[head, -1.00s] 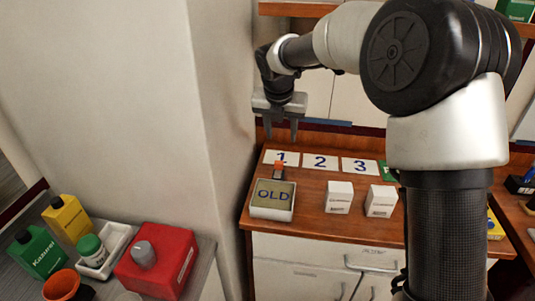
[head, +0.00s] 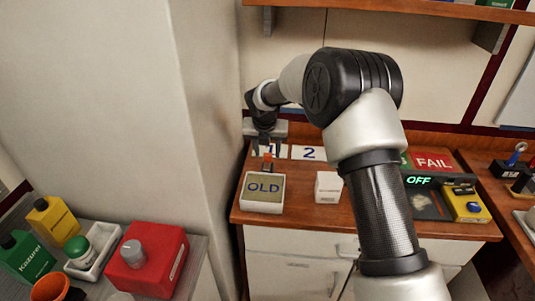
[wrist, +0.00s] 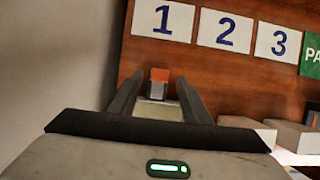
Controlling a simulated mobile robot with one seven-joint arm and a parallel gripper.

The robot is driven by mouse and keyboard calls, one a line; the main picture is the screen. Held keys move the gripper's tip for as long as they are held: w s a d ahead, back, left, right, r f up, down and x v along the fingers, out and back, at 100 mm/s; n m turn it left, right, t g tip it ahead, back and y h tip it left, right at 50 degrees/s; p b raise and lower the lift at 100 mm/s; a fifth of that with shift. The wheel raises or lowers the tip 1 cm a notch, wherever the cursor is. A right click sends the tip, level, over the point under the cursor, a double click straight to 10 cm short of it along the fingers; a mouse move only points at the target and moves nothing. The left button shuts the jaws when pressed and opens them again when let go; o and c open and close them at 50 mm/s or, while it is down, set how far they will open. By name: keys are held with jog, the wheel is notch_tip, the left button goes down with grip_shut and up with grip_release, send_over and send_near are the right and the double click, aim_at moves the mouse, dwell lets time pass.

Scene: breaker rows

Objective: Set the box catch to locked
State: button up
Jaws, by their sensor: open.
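A red box (head: 148,262) with a grey round knob (head: 132,253) on top stands on the left counter in the head view. I cannot tell whether the knob is the catch, or read any locked mark. My gripper (head: 267,156) is far to the right of it, over the wooden bench. In the wrist view my gripper (wrist: 160,75) is open, pointing down toward an orange-topped grey piece (wrist: 159,76), which appears between the fingers. Contact cannot be told. That piece stands at the back of the tray marked OLD (head: 262,207).
Number cards (wrist: 227,31) lie along the bench back. A white box (head: 328,187) stands right of the tray. An OFF display (head: 418,181) and a yellow unit with a blue button (head: 464,204) are further right.

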aim_at(267, 165)
jog(key=shift+x, duration=1.2)
grip_shut()
jog(key=shift+s, duration=1.6)
jog(key=shift+f, duration=0.1)
grip_release()
